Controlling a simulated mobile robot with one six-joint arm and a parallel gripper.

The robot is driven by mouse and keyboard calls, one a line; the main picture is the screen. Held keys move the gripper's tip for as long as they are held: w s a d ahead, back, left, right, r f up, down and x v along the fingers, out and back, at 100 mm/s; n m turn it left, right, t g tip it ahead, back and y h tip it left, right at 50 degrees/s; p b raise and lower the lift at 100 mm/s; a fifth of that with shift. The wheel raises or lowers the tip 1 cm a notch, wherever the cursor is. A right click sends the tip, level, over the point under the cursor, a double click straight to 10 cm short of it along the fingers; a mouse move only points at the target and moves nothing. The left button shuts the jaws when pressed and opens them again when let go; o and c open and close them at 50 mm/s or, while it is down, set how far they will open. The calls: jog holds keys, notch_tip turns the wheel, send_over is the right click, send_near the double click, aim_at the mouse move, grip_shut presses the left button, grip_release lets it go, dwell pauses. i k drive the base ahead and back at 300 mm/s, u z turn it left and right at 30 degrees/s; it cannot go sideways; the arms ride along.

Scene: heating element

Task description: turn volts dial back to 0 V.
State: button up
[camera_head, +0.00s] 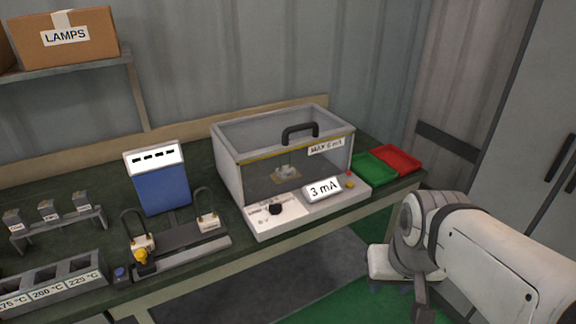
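A small black dial (274,209) stands on the white, printed front panel (290,216) of a clear-walled box. Its print is too small to read, so I cannot tell its setting or confirm that it is the volts dial. A display (322,189) beside it reads 3 mA. My arm shows at the lower right, well apart from the panel. A grey part (423,300) hangs below its wrist and may belong to my gripper. I cannot make out two fingertips or any held thing.
The box (231,168) has a black handle and a MAX 6 mA label. Green (375,169) and red (397,159) trays stand right of it. A blue unit (162,190) and a stand with a yellow knob (141,256) are left. Open floor lies before the bench.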

aim_at(275, 209)
jog(key=z, duration=0.05)
jog(key=i, duration=0.95)
jog(key=u, duration=0.05)
